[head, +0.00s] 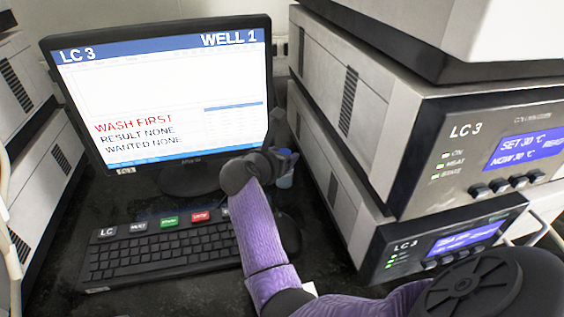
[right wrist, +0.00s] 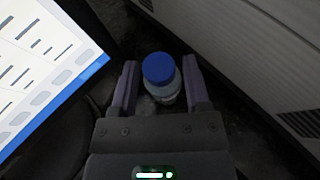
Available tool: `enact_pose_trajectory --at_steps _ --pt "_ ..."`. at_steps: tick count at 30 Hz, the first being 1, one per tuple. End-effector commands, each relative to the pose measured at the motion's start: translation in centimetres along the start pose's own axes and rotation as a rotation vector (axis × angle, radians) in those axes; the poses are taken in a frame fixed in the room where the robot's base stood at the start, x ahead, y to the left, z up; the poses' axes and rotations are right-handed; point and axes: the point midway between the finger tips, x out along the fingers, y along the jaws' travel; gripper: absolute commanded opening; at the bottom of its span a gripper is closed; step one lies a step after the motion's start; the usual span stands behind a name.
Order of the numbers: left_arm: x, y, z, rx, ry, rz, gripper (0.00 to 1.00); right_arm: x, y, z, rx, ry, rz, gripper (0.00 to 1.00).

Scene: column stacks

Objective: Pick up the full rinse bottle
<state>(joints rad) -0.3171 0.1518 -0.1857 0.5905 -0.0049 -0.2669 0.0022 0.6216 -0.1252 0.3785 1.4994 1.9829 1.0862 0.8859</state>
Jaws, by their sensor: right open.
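A small clear bottle with a blue cap (right wrist: 159,70) stands upright on the dark bench in the right wrist view. In the head view the bottle (head: 285,180) is mostly hidden behind my right gripper, beside the monitor's foot. My right gripper (right wrist: 155,85) is open, with one finger on each side of the bottle. I cannot read a label or see how full the bottle is. My left gripper is not in view.
A monitor (head: 165,95) reading "WASH FIRST" stands just left of the bottle. A keyboard (head: 165,248) lies in front of it. Stacked LC 3 units (head: 400,130) form a wall close on the right. More white units (head: 35,150) stand at left.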

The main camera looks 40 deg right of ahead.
Motion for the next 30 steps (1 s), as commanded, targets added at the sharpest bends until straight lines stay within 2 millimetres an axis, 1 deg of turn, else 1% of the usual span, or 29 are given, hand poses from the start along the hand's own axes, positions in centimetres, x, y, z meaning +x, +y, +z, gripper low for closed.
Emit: enact_pose_trajectory --at_steps 1,3,5,12,14,15,17,18,20,26,30 --pt "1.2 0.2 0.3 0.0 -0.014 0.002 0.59 1.4 0.1 -0.7 -0.005 -0.002 -0.003 0.6" --pt "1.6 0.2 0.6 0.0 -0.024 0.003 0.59 2.6 0.1 -0.6 -0.005 -0.002 -0.003 0.6" --pt "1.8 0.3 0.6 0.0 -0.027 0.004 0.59 3.2 0.1 -0.4 -0.004 -0.003 -0.002 0.6" --pt "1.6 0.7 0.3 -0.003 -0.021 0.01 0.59 3.3 0.1 -0.1 -0.002 -0.003 0.0 0.6" --pt "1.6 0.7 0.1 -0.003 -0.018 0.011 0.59 3.3 0.1 -0.1 -0.002 -0.003 0.0 0.48" --pt "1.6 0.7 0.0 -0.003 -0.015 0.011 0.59 3.3 0.1 -0.1 -0.003 -0.003 0.0 0.39" --pt "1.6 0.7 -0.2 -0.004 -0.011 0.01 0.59 3.3 0.1 -0.1 -0.003 -0.003 0.0 0.26" --pt "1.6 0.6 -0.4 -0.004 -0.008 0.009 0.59 3.3 0.1 -0.1 -0.003 -0.003 0.0 0.18" --pt "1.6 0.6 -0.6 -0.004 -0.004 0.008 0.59 3.3 0.1 -0.1 -0.003 -0.003 0.0 0.07" --pt "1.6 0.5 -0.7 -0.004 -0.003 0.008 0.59 3.3 0.1 -0.1 -0.003 -0.004 0.0 0.07" --pt "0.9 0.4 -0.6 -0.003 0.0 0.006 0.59 2.8 0.2 0.8 -0.001 -0.005 0.001 0.07"
